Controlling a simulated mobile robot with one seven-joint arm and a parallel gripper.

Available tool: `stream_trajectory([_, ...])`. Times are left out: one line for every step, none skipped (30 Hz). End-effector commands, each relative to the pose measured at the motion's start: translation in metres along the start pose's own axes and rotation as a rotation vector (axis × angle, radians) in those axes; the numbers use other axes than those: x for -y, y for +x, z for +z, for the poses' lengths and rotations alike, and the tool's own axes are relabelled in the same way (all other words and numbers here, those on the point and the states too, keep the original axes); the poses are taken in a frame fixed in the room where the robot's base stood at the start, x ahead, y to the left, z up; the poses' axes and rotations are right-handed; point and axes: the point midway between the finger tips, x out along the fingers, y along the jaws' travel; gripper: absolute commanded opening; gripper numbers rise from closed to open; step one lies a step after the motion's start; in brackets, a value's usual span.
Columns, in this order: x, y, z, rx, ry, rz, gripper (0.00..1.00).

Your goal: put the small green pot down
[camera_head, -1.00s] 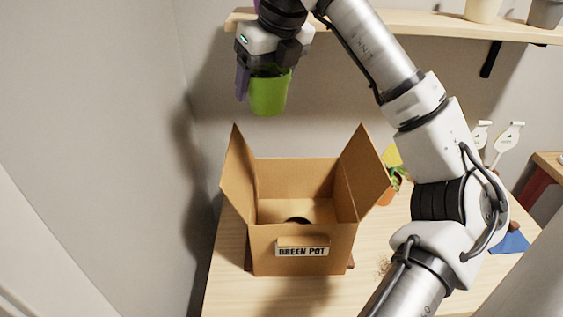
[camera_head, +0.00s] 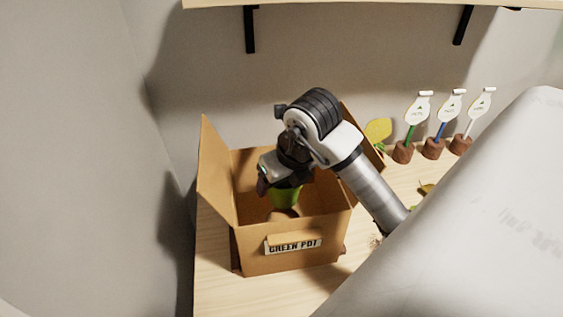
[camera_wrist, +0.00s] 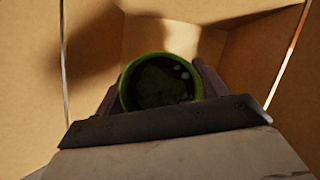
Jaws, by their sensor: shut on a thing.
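The small green pot (camera_head: 285,196) is inside the open cardboard box (camera_head: 292,256) labelled "GREEN POT" in the head view. In the wrist view the pot (camera_wrist: 160,82) shows its round green rim and dark inside. My gripper (camera_head: 276,188) reaches down into the box and is shut on the pot. In the wrist view my gripper (camera_wrist: 156,92) has one finger on each side of the pot. The box walls surround the pot. Whether the pot's base touches the box floor is hidden.
The box stands on a wooden table (camera_head: 215,290) with its flaps raised left and right. Several plant labels in brown bases (camera_head: 433,148) and a yellow-leaved plant (camera_head: 377,131) stand right of the box. A shelf (camera_head: 350,4) is above. Table is clear at front left.

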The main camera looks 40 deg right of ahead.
Motion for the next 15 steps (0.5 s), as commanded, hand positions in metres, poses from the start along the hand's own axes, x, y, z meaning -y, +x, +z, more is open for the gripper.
stream_trajectory([0.0,0.01,-0.005,0.0,0.003,0.003,0.44])
stream_trajectory([0.0,0.015,-0.007,0.001,0.003,0.004,0.44])
stream_trajectory([-0.001,0.022,-0.009,0.001,0.002,0.003,0.44])
stream_trajectory([0.0,0.026,-0.011,0.001,0.002,0.003,0.44])
stream_trajectory([0.001,0.029,-0.012,0.001,0.002,0.001,0.44])
stream_trajectory([0.001,0.033,-0.014,0.0,0.001,0.001,0.44])
stream_trajectory([0.001,0.035,-0.015,0.0,0.001,0.001,0.44])
stream_trajectory([0.001,0.036,-0.015,0.0,0.001,0.0,0.44])
stream_trajectory([0.001,0.039,-0.016,0.001,0.002,0.0,0.44])
stream_trajectory([0.001,0.042,-0.018,0.001,0.002,0.0,0.44])
stream_trajectory([0.0,0.046,-0.019,0.0,0.001,0.002,0.44])
stream_trajectory([0.0,0.051,-0.021,0.001,0.002,0.002,0.44])
stream_trajectory([0.0,0.055,-0.023,0.001,0.002,0.002,0.44])
stream_trajectory([0.0,0.06,-0.025,0.0,0.002,0.002,0.44])
stream_trajectory([0.001,0.064,-0.027,0.001,0.003,0.002,0.44])
